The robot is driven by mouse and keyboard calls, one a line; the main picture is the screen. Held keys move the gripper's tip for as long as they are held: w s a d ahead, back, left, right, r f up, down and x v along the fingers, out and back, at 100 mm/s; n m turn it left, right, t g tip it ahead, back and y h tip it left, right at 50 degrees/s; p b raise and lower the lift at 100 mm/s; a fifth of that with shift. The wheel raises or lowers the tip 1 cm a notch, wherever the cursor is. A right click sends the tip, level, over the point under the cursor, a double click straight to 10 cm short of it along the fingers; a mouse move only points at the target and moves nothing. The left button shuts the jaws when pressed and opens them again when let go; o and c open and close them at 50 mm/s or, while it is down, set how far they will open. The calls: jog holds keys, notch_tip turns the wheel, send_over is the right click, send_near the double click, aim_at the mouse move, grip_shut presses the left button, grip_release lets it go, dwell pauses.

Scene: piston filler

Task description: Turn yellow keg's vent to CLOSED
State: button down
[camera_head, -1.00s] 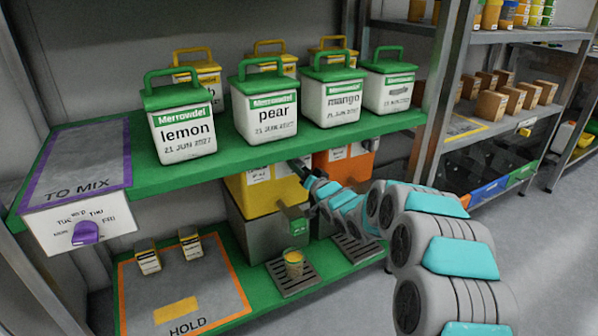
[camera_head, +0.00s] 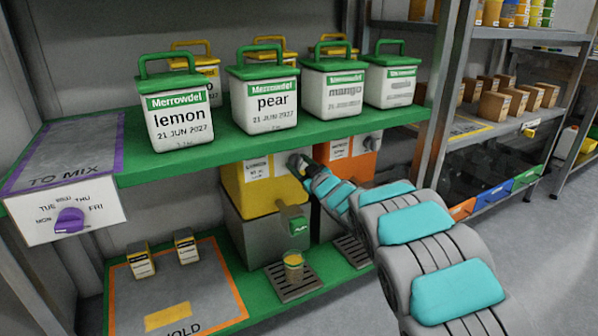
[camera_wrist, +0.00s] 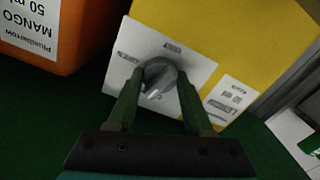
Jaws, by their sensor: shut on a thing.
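The yellow keg (camera_head: 234,181) stands on the lower shelf in the head view, and its yellow front (camera_wrist: 235,35) fills much of the wrist view. A white plate (camera_wrist: 199,65) on it carries a grey round vent knob (camera_wrist: 160,68) with small labels around it, too blurred to read. My gripper (camera_wrist: 158,82) has one finger on each side of the knob and is shut on it. In the head view my gripper (camera_head: 302,166) is at the keg's upper right, and the knob is mostly hidden there. I cannot tell the knob's setting.
An orange keg (camera_head: 354,166) stands close on the right of the yellow one. The green upper shelf (camera_head: 215,153) with white tubs runs just above my gripper. A cup (camera_head: 293,268) stands on a drip grate below the yellow keg's green tap (camera_head: 298,226).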

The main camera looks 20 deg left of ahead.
jog(key=shift+f+n+b, duration=0.2)
jog(key=shift+n+b, duration=0.85)
jog(key=shift+n, duration=0.65)
jog(key=shift+c, duration=1.5)
grip_release()
jog(key=shift+r, duration=0.15)
jog(key=shift+s+d, duration=0.1)
jog(key=v, duration=0.7)
jog(key=shift+s+d, duration=0.2)
